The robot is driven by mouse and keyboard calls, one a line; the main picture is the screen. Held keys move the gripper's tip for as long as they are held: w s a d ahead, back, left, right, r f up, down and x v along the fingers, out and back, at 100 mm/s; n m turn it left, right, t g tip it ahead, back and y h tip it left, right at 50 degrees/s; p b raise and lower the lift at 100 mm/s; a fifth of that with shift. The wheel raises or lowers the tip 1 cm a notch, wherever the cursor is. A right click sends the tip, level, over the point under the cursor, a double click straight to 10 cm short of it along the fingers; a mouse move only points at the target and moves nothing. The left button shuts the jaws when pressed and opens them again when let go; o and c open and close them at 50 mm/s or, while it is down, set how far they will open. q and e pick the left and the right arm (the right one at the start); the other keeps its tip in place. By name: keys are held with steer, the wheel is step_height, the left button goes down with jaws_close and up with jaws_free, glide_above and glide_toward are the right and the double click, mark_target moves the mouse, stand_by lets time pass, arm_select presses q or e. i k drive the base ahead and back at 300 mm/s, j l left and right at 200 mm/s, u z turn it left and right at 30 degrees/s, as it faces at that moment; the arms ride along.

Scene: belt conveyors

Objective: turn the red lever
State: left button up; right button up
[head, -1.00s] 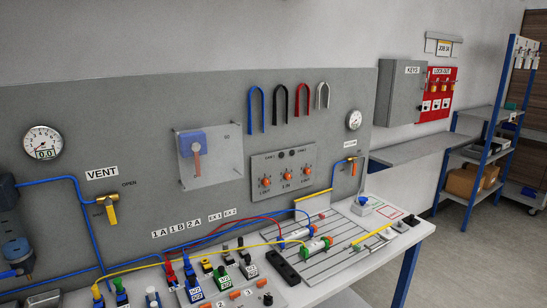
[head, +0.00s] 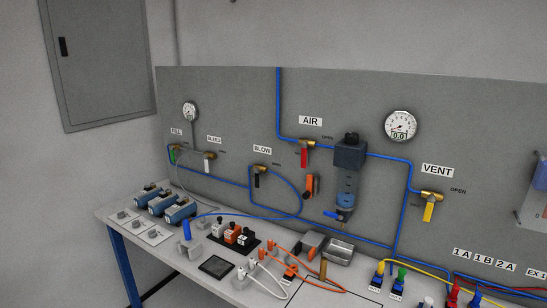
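A red lever (head: 304,158) hangs down from a brass valve (head: 308,143) under the AIR label (head: 311,121) on the grey panel, in the blue pipe line. An OPEN mark is to the right of this valve. An orange-red handle (head: 311,186) on a dark body sits just below it. Other levers on the panel are yellow under VENT (head: 428,211), black under BLOW (head: 257,180), white under BLEED (head: 207,166) and green under FILL (head: 173,156). Neither of my grippers is in view.
A dark filter unit with a blue bowl (head: 347,183) stands right of the red lever. Round gauges (head: 400,125) are on the panel. The bench (head: 122,219) below holds blue cylinders (head: 180,210), connectors, a metal tray (head: 338,252) and loose hoses. A grey cabinet (head: 95,60) is at the left.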

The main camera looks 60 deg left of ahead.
mark_target(304, 145)
steer(key=u, duration=1.55)
